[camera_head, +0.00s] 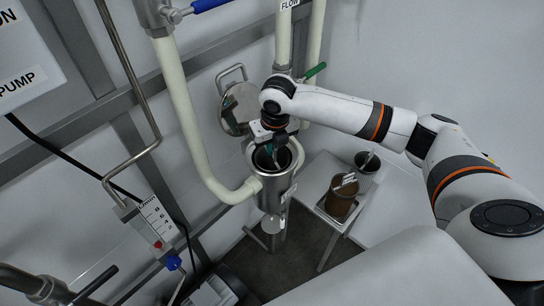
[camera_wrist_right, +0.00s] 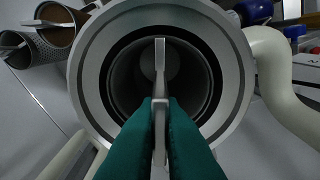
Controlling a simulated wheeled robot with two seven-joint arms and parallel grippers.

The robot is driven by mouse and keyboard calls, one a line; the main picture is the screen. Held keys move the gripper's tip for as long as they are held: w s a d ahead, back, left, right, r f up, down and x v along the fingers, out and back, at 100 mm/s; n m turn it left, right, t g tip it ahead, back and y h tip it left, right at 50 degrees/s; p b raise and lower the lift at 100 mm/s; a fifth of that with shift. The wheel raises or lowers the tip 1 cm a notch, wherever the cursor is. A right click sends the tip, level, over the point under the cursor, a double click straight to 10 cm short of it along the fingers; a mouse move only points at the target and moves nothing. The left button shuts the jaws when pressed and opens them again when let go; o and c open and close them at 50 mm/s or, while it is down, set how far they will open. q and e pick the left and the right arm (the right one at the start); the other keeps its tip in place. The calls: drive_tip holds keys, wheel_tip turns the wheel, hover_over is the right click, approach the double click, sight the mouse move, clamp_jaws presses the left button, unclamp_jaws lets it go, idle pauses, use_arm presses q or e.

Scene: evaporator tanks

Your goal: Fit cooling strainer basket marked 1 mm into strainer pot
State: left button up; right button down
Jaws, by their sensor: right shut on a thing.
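The steel strainer pot (camera_head: 273,192) stands upright, its round lid (camera_head: 240,106) swung open behind it. My right gripper (camera_head: 271,148) points down into the pot's mouth. In the right wrist view its green fingers (camera_wrist_right: 160,106) are shut on an upright flat handle (camera_wrist_right: 160,72). Under the handle, a grey cylindrical basket wall (camera_wrist_right: 123,82) shows inside the pot's rim (camera_wrist_right: 88,60), with a dark ring between them. Its depth and seating cannot be judged, and no marking on it is readable. My left gripper is out of view.
A brown basket (camera_head: 340,205) and a darker basket (camera_head: 367,163), both with flat handles, stand on a small light table (camera_head: 325,168) right of the pot. A cream pipe (camera_head: 183,112) curves to the pot's left side. A flow gauge (camera_head: 158,219) stands further left.

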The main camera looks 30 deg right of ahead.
sight(272, 157)
drive_tip(key=shift+f, duration=2.75)
drive_tip(key=c, duration=1.6)
unclamp_jaws()
drive_tip(key=shift+o, duration=0.2)
drive_tip(key=r, duration=0.4)
drive_tip(key=s+r, duration=0.1)
drive_tip(key=r, duration=0.7)
drive_tip(key=shift+s+a+r, duration=0.1)
drive_tip(key=shift+s, duration=0.3)
